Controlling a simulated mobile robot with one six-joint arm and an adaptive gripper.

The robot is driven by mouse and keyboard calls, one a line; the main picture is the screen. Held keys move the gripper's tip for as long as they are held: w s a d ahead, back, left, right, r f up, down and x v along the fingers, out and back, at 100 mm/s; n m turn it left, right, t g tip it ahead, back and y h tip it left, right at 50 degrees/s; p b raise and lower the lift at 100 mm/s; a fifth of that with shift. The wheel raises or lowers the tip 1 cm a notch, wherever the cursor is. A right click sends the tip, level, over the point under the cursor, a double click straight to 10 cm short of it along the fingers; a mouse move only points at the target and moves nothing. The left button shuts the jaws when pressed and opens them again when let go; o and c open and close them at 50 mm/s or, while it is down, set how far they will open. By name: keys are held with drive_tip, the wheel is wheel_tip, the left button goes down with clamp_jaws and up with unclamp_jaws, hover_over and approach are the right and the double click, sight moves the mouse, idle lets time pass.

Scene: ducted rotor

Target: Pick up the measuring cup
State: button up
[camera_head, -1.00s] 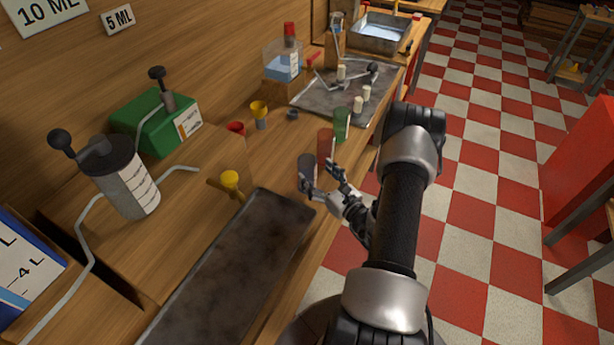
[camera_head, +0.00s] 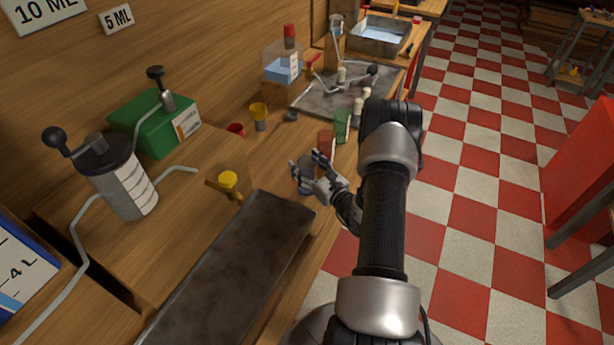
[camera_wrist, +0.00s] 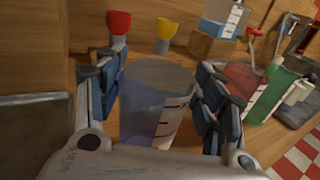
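In the head view my gripper (camera_head: 306,164) is over the wooden bench at the cup (camera_head: 306,187), which is partly hidden by the fingers.
A red cup (camera_wrist: 240,80) and a green cup (camera_wrist: 271,94) stand close on the right in the wrist view. A red funnel (camera_wrist: 119,24) and a yellow funnel (camera_wrist: 166,34) are behind. A dark tray (camera_head: 235,260) lies nearer on the bench.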

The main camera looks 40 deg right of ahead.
drive_tip(key=c, duration=1.1)
drive_tip(key=shift+c, duration=0.2)
drive_tip(key=shift+r, duration=0.1)
